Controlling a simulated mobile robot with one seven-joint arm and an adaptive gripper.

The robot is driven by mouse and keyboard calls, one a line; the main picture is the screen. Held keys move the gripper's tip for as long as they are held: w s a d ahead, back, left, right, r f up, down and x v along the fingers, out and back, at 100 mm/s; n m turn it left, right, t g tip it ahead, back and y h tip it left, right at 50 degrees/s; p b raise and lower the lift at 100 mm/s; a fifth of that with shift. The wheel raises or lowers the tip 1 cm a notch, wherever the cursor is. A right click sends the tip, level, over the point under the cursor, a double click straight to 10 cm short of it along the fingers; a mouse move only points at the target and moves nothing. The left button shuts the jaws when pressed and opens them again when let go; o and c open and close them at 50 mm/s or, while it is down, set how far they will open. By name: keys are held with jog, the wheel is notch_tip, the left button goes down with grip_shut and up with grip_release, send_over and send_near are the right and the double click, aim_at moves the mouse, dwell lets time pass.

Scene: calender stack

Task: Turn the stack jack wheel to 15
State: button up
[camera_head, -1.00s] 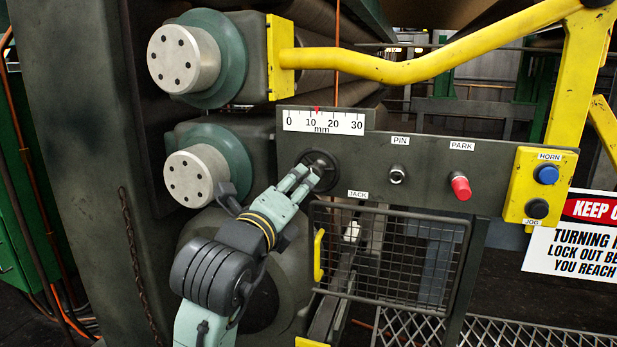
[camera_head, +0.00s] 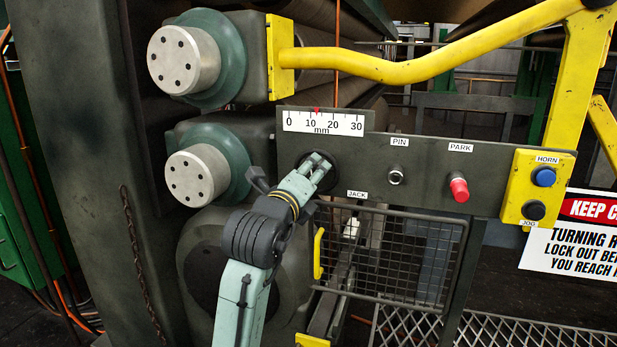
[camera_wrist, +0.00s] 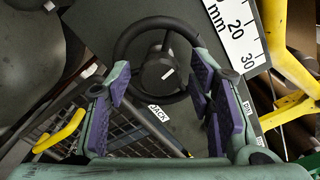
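The black jack wheel (camera_head: 331,173) is on the grey panel, partly hidden by my fingers. In the wrist view the round spoked wheel (camera_wrist: 155,68) shows with a small white mark on its hub. The scale (camera_head: 323,122) reads 0 to 30 mm; its red pointer (camera_head: 317,110) stands between 10 and 20, a little above 10. My gripper (camera_head: 317,162) is at the wheel. In the wrist view my gripper (camera_wrist: 160,70) is open, its purple-padded fingers apart on either side of the wheel's lower part. I cannot tell whether they touch the rim.
Right of the wheel are the PIN knob (camera_head: 396,176), the red PARK knob (camera_head: 460,188) and a yellow HORN/JOG box (camera_head: 539,190). A mesh guard (camera_head: 400,262) hangs below the panel. A yellow rail (camera_head: 420,68) crosses above. Roll ends (camera_head: 195,177) stick out at the left.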

jog(key=c, duration=1)
jog(key=shift+o, duration=0.2)
jog(key=shift+f+n+p, duration=0.15)
jog(key=shift+n+p, duration=0.4)
jog(key=shift+n, duration=3.35)
jog(key=shift+f+n+p, duration=0.1)
jog(key=shift+n+p, duration=0.4)
jog(key=shift+n, duration=3.4)
jog(key=o, duration=1.2)
jog(key=shift+c, duration=0.2)
